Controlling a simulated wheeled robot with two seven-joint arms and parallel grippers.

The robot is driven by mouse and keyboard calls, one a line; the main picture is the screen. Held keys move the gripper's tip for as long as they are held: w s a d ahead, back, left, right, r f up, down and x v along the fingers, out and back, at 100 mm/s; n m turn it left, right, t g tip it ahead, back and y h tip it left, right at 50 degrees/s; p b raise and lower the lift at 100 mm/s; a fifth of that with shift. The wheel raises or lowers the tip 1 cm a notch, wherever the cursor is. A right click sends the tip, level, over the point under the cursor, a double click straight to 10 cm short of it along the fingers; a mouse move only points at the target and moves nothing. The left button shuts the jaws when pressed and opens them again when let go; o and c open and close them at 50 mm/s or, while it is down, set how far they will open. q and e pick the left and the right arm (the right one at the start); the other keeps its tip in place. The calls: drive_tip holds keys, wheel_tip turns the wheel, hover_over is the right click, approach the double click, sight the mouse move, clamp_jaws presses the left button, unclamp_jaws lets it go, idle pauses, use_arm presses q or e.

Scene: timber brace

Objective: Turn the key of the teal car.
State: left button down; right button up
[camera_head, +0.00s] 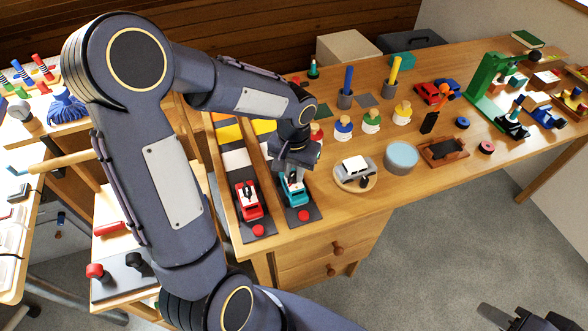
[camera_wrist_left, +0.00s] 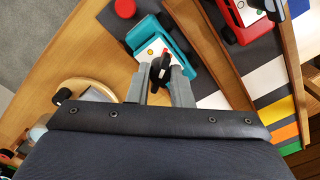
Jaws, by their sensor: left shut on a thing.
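The teal car (camera_head: 294,190) sits on the dark end of a lane at the table's left, its rear part hidden by my left gripper (camera_head: 292,167). In the left wrist view the teal car (camera_wrist_left: 165,42) has a white top with a black key (camera_wrist_left: 158,70) standing on it. The two grey fingers of my left gripper (camera_wrist_left: 161,76) are on either side of the key, shut on it. A red and white car (camera_head: 248,200) with its own black key stands in the lane to the left. My right gripper (camera_head: 522,318) shows only in part at the lower right, away from the table.
A silver car on a round wooden stand (camera_head: 355,178) and a light-blue-topped tub (camera_head: 401,157) stand right of the teal car. A red button (camera_head: 304,215) lies just in front. Wooden rails edge the lanes.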

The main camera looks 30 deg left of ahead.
sight(294, 174)
use_arm(q)
drive_tip(key=m+p, duration=0.1)
drive_tip(key=m, duration=0.5)
drive_tip(key=shift+r, duration=0.1)
drive_tip(key=m+p, duration=0.1)
drive_tip(key=m, duration=0.5)
idle(0.4)
drive_tip(key=c, duration=1.3)
unclamp_jaws()
drive_tip(key=shift+r+p, duration=0.3)
drive_tip(key=shift+r, duration=3.55)
